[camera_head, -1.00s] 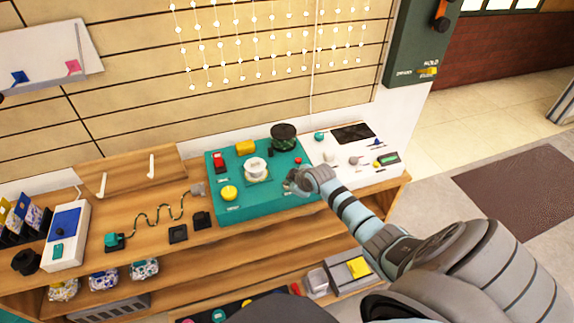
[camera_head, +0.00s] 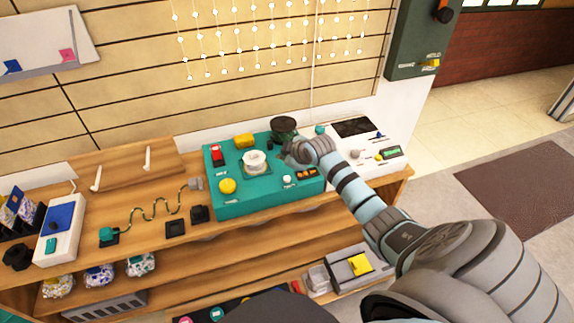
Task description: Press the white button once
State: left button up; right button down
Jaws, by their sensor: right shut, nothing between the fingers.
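The teal control box (camera_head: 235,205) sits on the wooden counter. On its top a large round white knob or button (camera_head: 254,158) stands on a square plate. A small white button (camera_head: 287,178) shows near the front right of the box, beside small orange buttons (camera_head: 304,174). I cannot tell from the picture which white piece is the task's button. My right gripper (camera_head: 288,155) is shut and empty over the box's back right part, right of the large white piece and behind the small one. It hides part of the panel there. My left gripper is out of view.
The box also carries a yellow button (camera_head: 228,186), a red switch (camera_head: 218,155), a yellow block (camera_head: 244,140) and a dark round knob (camera_head: 284,128). A white panel (camera_head: 350,153) with small controls adjoins on the right, partly behind my right arm.

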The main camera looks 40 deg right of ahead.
jog(key=b, duration=0.4)
send_over(285, 179)
notch_tip(285, 179, down, 5)
jog(key=shift+f, duration=0.1)
jog(key=shift+f+b, duration=0.4)
jog(key=shift+f, duration=0.15)
dwell(0.6)
jog(key=shift+f, duration=0.4)
jog(key=shift+f+b, duration=0.35)
jog(key=shift+f, duration=0.15)
dwell(0.6)
jog(key=shift+r+p, duration=1)
jog(key=shift+p, duration=0.1)
